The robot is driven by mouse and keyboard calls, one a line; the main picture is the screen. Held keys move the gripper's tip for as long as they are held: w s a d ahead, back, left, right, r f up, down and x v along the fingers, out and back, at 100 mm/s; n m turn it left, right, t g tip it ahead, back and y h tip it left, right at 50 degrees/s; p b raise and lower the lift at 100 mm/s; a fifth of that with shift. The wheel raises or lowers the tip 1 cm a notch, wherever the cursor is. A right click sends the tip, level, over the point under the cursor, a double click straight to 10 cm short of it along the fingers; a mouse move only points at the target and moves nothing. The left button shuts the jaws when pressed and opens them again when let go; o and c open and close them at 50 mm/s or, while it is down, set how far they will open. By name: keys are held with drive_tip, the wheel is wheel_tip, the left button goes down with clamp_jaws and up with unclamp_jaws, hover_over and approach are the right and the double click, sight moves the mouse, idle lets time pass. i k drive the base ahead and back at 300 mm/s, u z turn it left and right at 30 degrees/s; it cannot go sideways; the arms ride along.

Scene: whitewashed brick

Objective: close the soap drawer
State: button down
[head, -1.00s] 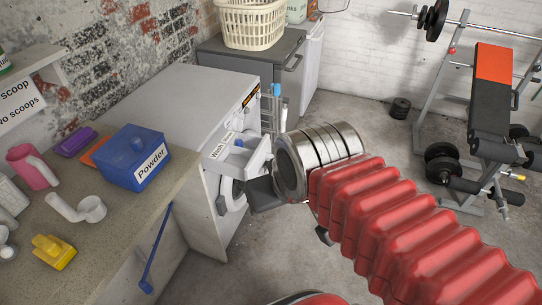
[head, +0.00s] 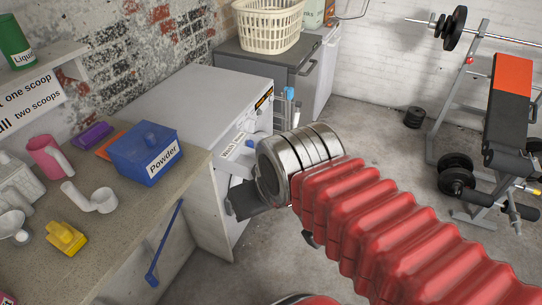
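The soap drawer (head: 239,150) is white, carries a "Wash" label and sticks out of the front of the white washing machine (head: 200,100). Its front part is largely hidden behind my steel wrist. A dark part of my gripper (head: 247,201) shows below and left of the wrist, low in front of the machine and below the drawer. I cannot tell whether it touches the machine. The wrist hides most of the fingers, so their opening does not show.
A worktop at left holds a blue "Powder" box (head: 145,158), a white scoop (head: 97,199), a pink cup (head: 47,155) and a yellow object (head: 66,237). A blue stick (head: 164,245) leans against its front. A grey cabinet (head: 275,65) stands behind the machine. A weight bench stands at right.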

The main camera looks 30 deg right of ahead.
sight(232, 155)
drive_tip(key=z, duration=0.05)
drive_tip(key=i, duration=1)
drive_tip(key=u, duration=0.1)
